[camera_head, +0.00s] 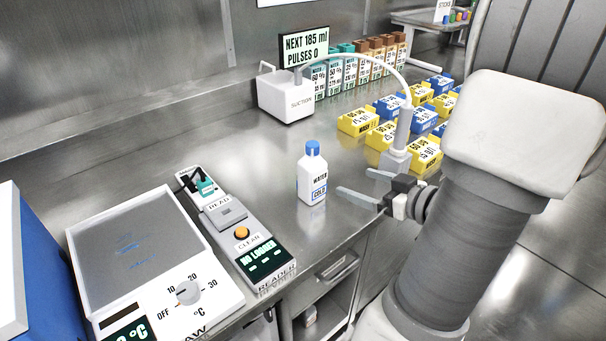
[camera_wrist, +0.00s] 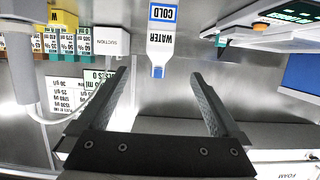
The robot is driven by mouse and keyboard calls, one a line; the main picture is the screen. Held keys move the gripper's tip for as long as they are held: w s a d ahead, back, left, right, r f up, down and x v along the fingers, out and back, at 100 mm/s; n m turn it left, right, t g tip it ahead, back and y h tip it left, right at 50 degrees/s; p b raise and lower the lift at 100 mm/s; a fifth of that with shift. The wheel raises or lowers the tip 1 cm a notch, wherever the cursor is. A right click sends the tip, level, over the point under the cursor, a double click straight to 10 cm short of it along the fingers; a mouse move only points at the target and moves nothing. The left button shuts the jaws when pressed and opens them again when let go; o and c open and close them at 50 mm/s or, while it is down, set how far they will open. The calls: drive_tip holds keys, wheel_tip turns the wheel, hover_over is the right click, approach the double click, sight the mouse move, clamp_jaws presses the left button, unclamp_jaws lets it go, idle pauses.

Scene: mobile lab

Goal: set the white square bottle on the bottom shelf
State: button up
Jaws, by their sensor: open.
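The white square bottle (camera_head: 312,178) with a blue cap and a label reading WATER COLD stands upright on the steel counter. In the wrist view the bottle (camera_wrist: 161,42) appears upside down, ahead of and between the fingers. My gripper (camera_head: 354,183) is open and empty, just right of the bottle and apart from it; its two fingers (camera_wrist: 166,80) show spread in the wrist view. Below the counter's front edge is an open cabinet bay with a shelf (camera_head: 318,318), partly hidden by the counter and my arm. A small pale item (camera_head: 309,314) shows inside it.
A reader device (camera_head: 236,232) and a white heater plate (camera_head: 140,250) stand left of the bottle. The suction unit (camera_head: 286,97) is behind, its hose arching to a stand (camera_head: 397,155) near my gripper. Yellow and blue boxes (camera_head: 383,134) fill the right. A drawer front (camera_head: 337,265) is below.

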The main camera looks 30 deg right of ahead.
sight(320, 169)
drive_tip(key=b+x, duration=0.5)
drive_tip(key=x, duration=1.1)
drive_tip(key=shift+w+b, duration=0.2)
drive_tip(key=shift+b, duration=0.15)
drive_tip(key=shift+c, duration=0.2)
clamp_jaws()
